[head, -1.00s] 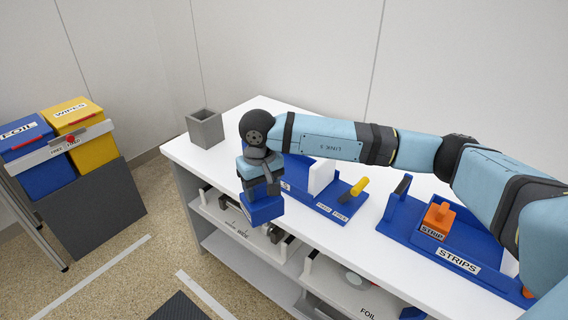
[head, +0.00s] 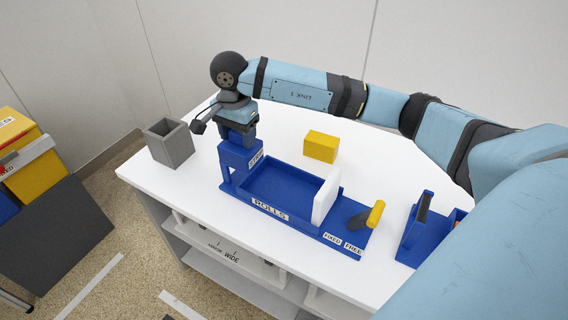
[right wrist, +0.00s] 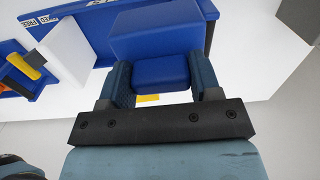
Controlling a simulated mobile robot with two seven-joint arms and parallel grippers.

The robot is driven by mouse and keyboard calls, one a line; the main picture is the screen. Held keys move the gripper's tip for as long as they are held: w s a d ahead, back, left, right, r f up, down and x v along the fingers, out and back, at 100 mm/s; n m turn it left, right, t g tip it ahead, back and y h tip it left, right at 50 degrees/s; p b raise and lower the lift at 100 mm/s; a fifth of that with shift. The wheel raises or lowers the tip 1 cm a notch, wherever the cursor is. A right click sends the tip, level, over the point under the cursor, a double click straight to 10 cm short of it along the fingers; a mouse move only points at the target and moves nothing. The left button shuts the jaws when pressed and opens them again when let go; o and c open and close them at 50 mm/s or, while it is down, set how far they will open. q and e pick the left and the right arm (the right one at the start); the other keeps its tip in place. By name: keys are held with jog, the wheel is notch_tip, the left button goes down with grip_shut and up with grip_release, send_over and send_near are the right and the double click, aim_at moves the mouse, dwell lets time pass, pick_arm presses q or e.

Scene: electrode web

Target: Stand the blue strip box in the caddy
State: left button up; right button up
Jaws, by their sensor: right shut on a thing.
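The blue strip box (head: 238,156) hangs upright below my right gripper (head: 238,133), with a label on its side. In the right wrist view the fingers (right wrist: 162,84) are shut on the small blue block on top of the box (right wrist: 158,30). In the head view the box overlaps the left end of the blue ROLLS tray (head: 230,190); I cannot tell whether it touches the tray. A grey open-topped container (head: 168,146), which looks like the caddy, stands to the left of the box, near the table's left end. My left gripper is not in view.
A yellow block (head: 321,146) lies behind the tray on the white table (head: 370,160). The tray carries a white upright plate (head: 326,196) and a yellow-handled lever (head: 375,214). Another blue fixture (head: 415,235) stands at right. Bare tabletop lies between caddy and tray.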

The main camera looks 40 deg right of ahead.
jog(key=d+r+m, duration=0.1)
jog(key=m, duration=0.2)
jog(key=d+r+m+p, duration=0.1)
jog(key=m, duration=0.2)
jog(key=d+r+m, duration=0.1)
jog(key=m, duration=0.2)
jog(key=shift+s+d+r, duration=0.1)
jog(key=shift+s+d, duration=0.05)
jog(key=shift+d, duration=0.2)
jog(key=d+r+m+p, duration=0.15)
jog(key=d+m, duration=0.25)
jog(key=m, duration=0.6)
notch_tip(320, 180, down, 19)
jog(key=shift+r+p, duration=0.1)
jog(key=shift+p, duration=0.45)
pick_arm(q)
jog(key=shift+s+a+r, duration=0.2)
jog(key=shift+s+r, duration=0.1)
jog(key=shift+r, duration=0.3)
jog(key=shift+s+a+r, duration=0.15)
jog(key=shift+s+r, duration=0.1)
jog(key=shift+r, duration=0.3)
pick_arm(e)
jog(key=shift+f, duration=0.2)
jog(key=shift+f, duration=0.1)
jog(key=shift+f, duration=0.15)
jog(key=o, duration=1.1)
jog(key=shift+o, duration=0.2)
